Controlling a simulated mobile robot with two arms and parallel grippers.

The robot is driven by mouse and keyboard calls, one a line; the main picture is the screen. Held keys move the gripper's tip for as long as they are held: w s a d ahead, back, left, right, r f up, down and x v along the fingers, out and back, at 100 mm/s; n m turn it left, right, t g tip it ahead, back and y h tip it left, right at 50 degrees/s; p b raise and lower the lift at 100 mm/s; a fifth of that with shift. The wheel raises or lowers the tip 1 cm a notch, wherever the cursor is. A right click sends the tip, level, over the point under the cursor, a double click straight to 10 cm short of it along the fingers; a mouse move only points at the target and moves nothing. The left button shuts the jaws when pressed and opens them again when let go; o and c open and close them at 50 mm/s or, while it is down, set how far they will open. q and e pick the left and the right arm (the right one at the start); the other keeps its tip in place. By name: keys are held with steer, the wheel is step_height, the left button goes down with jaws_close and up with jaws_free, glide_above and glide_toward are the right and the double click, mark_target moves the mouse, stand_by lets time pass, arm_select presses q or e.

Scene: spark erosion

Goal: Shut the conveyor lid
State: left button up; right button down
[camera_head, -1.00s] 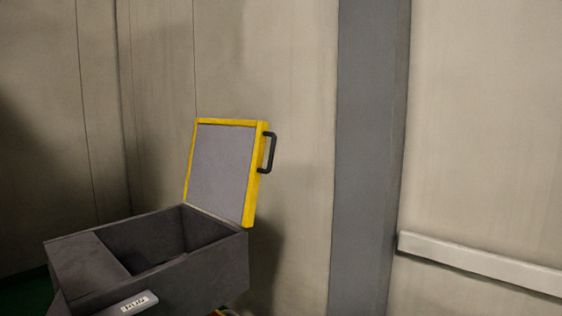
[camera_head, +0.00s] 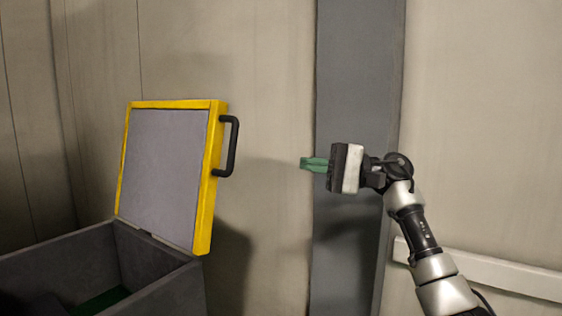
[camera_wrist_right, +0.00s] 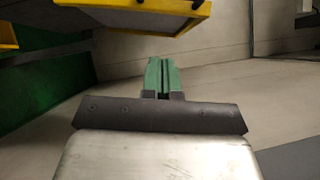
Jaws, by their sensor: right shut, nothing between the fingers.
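The conveyor lid (camera_head: 165,180) is a grey panel with a yellow frame, standing open and nearly upright at the back of a dark grey box (camera_head: 160,270). A black handle (camera_head: 229,147) is on its right outer side. In the right wrist view the lid (camera_wrist_right: 150,12) shows at the top. My right gripper (camera_head: 306,164) has green fingers, pointing left toward the lid. It is right of the handle and apart from it. Its green fingers (camera_wrist_right: 161,66) are closed together and empty in the right wrist view. My left gripper is not in view.
A grey pillar (camera_head: 352,250) stands behind my right gripper, against a beige wall (camera_head: 270,70). A pale rail (camera_head: 510,275) runs along the wall at the lower right.

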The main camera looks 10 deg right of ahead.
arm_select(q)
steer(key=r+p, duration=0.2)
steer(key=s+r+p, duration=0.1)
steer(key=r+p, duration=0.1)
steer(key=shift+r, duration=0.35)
arm_select(e)
steer(key=s+x, duration=0.2)
steer(key=x, duration=1)
steer(key=shift+s+a+r, duration=0.2)
steer(key=shift+s+r, duration=0.05)
steer(key=shift+s, duration=0.1)
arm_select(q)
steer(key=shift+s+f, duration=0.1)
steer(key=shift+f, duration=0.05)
arm_select(e)
steer(key=shift+s, duration=0.1)
